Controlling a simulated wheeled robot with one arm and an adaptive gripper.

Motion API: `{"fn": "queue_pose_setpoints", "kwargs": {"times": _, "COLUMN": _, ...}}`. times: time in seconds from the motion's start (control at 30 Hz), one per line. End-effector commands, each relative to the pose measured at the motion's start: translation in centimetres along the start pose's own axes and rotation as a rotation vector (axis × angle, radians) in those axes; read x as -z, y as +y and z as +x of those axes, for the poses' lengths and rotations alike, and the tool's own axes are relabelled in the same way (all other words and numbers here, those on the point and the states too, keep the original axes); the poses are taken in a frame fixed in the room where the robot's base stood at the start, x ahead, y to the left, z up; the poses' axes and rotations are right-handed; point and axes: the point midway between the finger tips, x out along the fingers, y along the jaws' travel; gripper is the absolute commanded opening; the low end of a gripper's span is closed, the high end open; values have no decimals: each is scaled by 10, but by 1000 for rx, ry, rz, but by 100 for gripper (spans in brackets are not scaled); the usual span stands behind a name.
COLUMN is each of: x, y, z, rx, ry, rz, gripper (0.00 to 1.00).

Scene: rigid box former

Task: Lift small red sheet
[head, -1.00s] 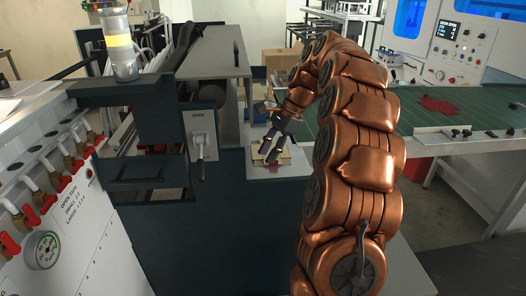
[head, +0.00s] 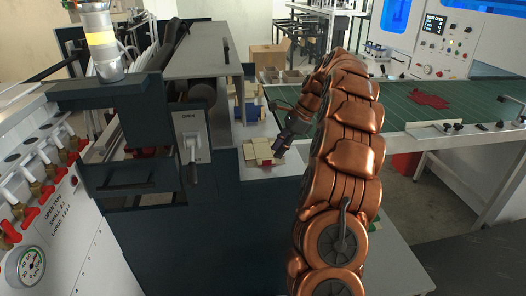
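My gripper (head: 281,145), dark and small in the head view, is at the end of my copper-coloured arm. It points down and left at the right edge of a pale beige block (head: 258,149) on the machine's light ledge. Whether it touches the block, and whether its fingers are open, I cannot tell. A little red (head: 264,162) shows at the block's front edge; its shape is too small to make out. A flat red sheet (head: 430,101) with an irregular outline lies on the green table at the right, well away from my gripper.
The dark machine with a grey cover (head: 205,50) and an OPEN lever (head: 193,150) stands left of my gripper. Blue and beige blocks (head: 248,107) sit behind the beige block. The green table (head: 400,118) is mostly clear. A control panel (head: 443,45) stands behind it.

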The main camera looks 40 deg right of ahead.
Motion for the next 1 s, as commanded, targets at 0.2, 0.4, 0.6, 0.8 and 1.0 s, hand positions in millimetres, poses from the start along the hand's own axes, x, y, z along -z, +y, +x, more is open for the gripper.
{"fn": "queue_pose_setpoints", "kwargs": {"times": 0.2, "x": -4, "y": -3, "z": 11, "rx": 3, "ry": 1, "rz": 1, "gripper": 32}}
{"fn": "queue_pose_setpoints", "kwargs": {"times": 0.4, "x": -8, "y": -6, "z": 37, "rx": 1, "ry": -1, "rz": 4, "gripper": 32}}
{"fn": "queue_pose_setpoints", "kwargs": {"times": 0.6, "x": -7, "y": -7, "z": 50, "rx": 5, "ry": 0, "rz": 3, "gripper": 32}}
{"fn": "queue_pose_setpoints", "kwargs": {"times": 0.8, "x": -7, "y": -7, "z": 50, "rx": 5, "ry": 1, "rz": 2, "gripper": 31}}
{"fn": "queue_pose_setpoints", "kwargs": {"times": 1.0, "x": -7, "y": -7, "z": 50, "rx": 5, "ry": 1, "rz": 2, "gripper": 10}}
